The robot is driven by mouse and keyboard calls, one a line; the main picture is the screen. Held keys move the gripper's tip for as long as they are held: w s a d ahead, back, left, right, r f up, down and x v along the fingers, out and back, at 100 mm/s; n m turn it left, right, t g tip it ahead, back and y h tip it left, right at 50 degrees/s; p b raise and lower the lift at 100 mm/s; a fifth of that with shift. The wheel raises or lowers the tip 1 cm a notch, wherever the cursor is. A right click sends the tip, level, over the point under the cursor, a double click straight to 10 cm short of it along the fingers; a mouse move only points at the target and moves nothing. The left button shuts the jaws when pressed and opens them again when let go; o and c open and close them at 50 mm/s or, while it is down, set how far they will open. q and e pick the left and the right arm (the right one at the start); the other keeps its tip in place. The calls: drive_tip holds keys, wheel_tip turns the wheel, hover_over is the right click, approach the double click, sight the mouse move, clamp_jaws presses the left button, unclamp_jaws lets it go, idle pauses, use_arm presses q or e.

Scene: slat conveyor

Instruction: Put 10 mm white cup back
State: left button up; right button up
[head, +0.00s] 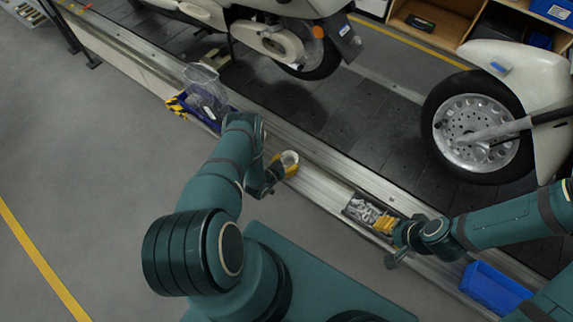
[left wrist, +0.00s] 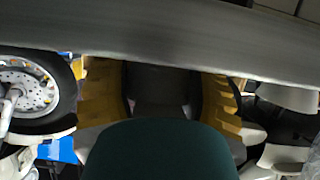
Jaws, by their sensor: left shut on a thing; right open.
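In the head view, a small white round cup (head: 289,157) with an open top is at my left gripper (head: 287,165). The left gripper's yellow finger pads are closed on it, above the pale rail at the conveyor's edge. In the left wrist view, the yellow pads (left wrist: 160,95) stand at either side of a dark gap, and a broad grey band crosses the top; I cannot make out the cup there.
A blue bin (head: 497,289) sits at the lower right. A clear plastic bag (head: 206,92) stands in a blue holder further left along the rail. White scooters (head: 290,40) stand on the dark slat conveyor (head: 350,120). The grey floor at left is clear.

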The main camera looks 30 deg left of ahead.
use_arm(q)
drive_tip(key=shift+f, duration=0.25)
drive_tip(key=o, duration=1.2)
drive_tip(key=shift+o, duration=0.2)
drive_tip(key=shift+r, duration=0.1)
